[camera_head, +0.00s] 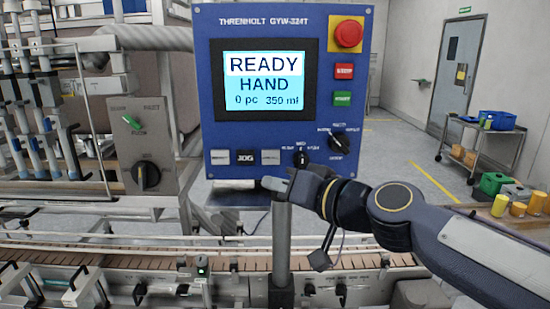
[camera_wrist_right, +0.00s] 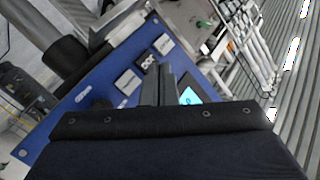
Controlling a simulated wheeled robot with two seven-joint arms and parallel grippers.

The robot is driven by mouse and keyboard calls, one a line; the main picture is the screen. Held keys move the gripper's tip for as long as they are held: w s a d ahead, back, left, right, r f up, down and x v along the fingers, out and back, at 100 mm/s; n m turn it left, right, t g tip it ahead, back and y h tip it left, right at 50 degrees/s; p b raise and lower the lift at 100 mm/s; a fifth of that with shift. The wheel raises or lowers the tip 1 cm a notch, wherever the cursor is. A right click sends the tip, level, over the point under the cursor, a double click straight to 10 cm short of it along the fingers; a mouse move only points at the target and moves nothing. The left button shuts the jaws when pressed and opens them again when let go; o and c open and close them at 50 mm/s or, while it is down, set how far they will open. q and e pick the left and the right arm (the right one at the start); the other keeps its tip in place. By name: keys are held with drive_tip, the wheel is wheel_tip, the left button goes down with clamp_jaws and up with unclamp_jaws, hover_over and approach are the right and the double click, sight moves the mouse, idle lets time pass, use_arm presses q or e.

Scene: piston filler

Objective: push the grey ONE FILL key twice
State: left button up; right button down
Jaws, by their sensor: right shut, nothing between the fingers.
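The blue control panel (camera_head: 290,25) carries a row of three keys under its screen. The left key (camera_head: 220,157) and right key (camera_head: 270,157) are pale grey; the middle key (camera_head: 245,157) is dark and reads JOG. The pale keys' lettering is too small to read, so I cannot tell which is ONE FILL. My right gripper (camera_head: 268,184) is shut and empty, just below the right key in the head view. In the right wrist view its fingers (camera_wrist_right: 159,84) point toward the row, with the pale keys (camera_wrist_right: 127,82) (camera_wrist_right: 163,44) on either side of JOG. Contact is not visible.
The screen (camera_head: 263,80) reads READY, HAND, 0 pc, 350 ml. A rotary selector (camera_head: 301,158) sits right of the keys; a red emergency button (camera_head: 348,34) is at top right. A steel post (camera_head: 282,245) and conveyor (camera_head: 130,258) lie below. Filling nozzles stand left.

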sight(277, 165)
drive_tip(key=shift+w+p, duration=0.4)
drive_tip(key=shift+w, duration=4)
drive_tip(key=shift+w, duration=0.4)
drive_tip(key=shift+w, duration=0.4)
drive_tip(key=shift+s, duration=0.1)
drive_tip(key=shift+s+b, duration=0.45)
drive_tip(key=shift+s, duration=0.3)
